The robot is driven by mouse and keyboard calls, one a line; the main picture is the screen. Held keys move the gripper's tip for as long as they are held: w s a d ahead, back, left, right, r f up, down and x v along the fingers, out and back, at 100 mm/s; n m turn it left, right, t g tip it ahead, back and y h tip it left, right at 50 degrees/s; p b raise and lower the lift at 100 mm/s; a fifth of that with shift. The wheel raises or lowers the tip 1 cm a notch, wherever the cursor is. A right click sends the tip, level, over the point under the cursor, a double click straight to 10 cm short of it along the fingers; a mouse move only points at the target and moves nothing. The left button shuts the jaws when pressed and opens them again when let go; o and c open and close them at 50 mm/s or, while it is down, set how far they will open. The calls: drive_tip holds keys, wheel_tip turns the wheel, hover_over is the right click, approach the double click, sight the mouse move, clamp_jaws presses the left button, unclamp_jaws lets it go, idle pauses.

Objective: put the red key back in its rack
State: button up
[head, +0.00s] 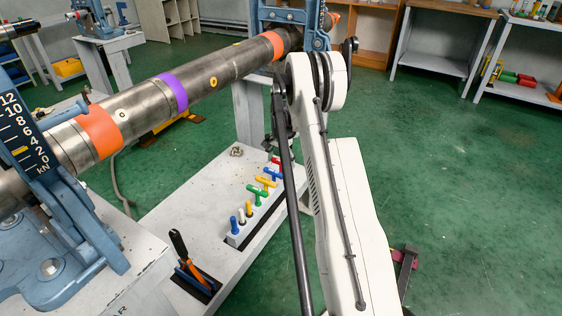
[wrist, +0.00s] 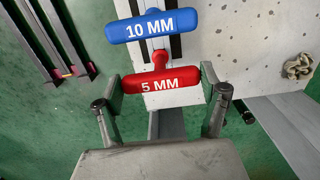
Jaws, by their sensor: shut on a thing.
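The red key (wrist: 160,82), a T-handle marked "5 MM", lies crosswise between the two fingers of my gripper (wrist: 162,92) in the wrist view. My gripper is shut on its handle. In the head view a bit of red (head: 275,160) shows at the far end of the row of keys, partly hidden by my arm. The rack (head: 234,240) is a long pale block on the white bench, holding several coloured keys upright. A blue "10 MM" key (wrist: 150,27) stands just beyond the red one. I cannot tell whether the red key's tip is in a hole.
Pliers with orange handles (head: 185,255) stand in a holder on the bench's near end. A crumpled beige item (wrist: 299,67) lies right of the rack in the wrist view. A large steel pipe (head: 210,80) in blue vises runs above the bench.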

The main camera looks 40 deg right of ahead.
drive_tip(key=shift+f, duration=0.6)
idle(0.9)
drive_tip(key=o, duration=1.3)
wheel_tip(320, 180, up, 12)
